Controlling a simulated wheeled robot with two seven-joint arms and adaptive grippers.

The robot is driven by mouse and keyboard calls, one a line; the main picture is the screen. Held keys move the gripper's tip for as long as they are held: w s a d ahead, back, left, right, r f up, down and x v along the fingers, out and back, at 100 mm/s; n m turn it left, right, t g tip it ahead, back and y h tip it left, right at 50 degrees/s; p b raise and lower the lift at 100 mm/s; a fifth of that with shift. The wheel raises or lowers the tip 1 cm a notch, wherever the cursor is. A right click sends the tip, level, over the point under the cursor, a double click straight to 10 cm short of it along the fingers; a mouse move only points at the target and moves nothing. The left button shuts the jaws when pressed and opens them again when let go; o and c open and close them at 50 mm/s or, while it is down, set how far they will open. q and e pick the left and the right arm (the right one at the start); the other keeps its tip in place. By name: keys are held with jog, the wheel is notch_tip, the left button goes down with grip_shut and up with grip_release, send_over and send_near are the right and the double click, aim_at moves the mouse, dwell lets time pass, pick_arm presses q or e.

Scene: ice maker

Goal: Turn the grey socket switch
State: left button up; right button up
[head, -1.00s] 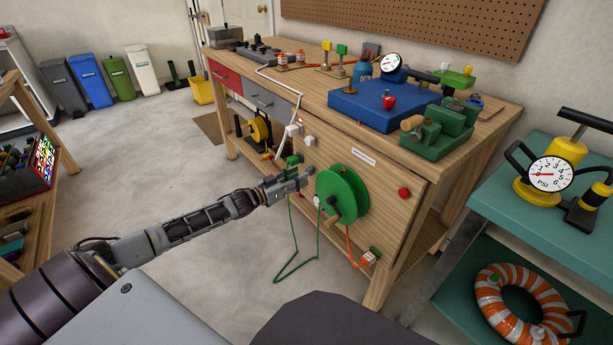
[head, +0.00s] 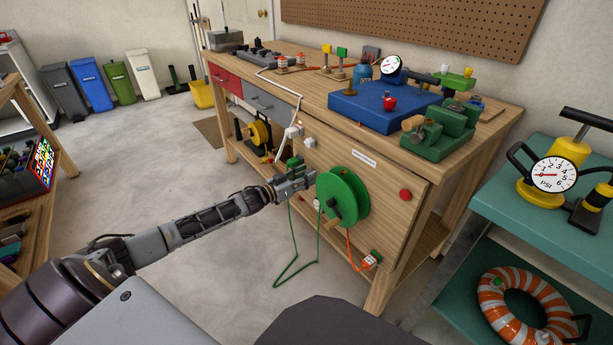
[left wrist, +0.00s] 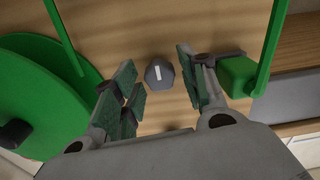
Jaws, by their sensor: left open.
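The grey socket switch (left wrist: 159,74) is a small dark grey knob with a white mark, on the wooden panel in the left wrist view. My left gripper (left wrist: 160,85) is open, with one green-padded finger on each side of the switch. A gap shows between the switch and both fingers, so it is not gripped. In the head view my left gripper (head: 310,178) is close to the bench's front panel, left of the green reel (head: 347,193), and hides the switch. The reel also shows at the left of the left wrist view (left wrist: 40,95). My right gripper is not in view.
A green plug (left wrist: 238,76) with a green cable is close beside one finger. White plugs (head: 294,131) are above my gripper, and a red button (head: 405,194) is right of the reel. Open floor (head: 150,190) lies to the left.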

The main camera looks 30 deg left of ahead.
pick_arm(q)
jog(key=c, duration=0.7)
